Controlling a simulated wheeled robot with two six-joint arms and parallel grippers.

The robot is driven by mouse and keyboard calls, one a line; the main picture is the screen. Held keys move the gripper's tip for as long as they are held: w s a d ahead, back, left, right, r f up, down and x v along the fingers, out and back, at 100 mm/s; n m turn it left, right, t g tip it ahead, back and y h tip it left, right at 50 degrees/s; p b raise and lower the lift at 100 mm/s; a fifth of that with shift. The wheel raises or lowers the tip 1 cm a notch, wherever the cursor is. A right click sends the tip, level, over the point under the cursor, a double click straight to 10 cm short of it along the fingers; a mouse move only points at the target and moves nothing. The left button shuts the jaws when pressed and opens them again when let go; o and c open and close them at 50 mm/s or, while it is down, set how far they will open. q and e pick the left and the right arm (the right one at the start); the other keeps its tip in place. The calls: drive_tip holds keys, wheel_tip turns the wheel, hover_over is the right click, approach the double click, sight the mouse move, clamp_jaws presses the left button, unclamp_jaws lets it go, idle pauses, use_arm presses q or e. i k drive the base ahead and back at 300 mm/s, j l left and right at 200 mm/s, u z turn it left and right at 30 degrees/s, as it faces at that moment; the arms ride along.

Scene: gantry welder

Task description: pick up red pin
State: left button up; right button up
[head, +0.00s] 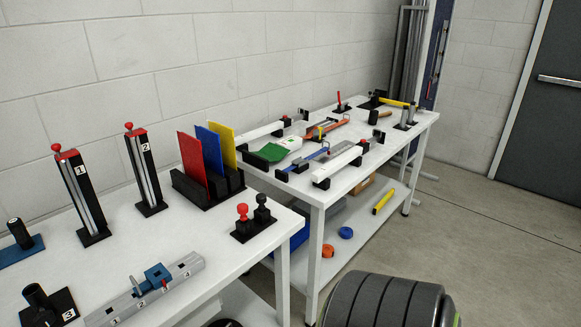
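A red pin (242,213) with a round knob stands upright in a black holder (243,236) near the right edge of the near table. A black pin (262,208) of similar shape stands just right of it in the same holder. The red pin's lower end is hidden in the holder. Neither of my grippers shows in the head view.
The near table (130,246) also bears red, blue and yellow plates (192,160) in a black rack, two red-topped columns (144,165) and a grey rail (150,292) with a blue slider. A second table (345,190) stands behind right. Bare surface surrounds the pin holder.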

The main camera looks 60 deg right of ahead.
sight(242, 208)
drive_tip(key=z, duration=1.65)
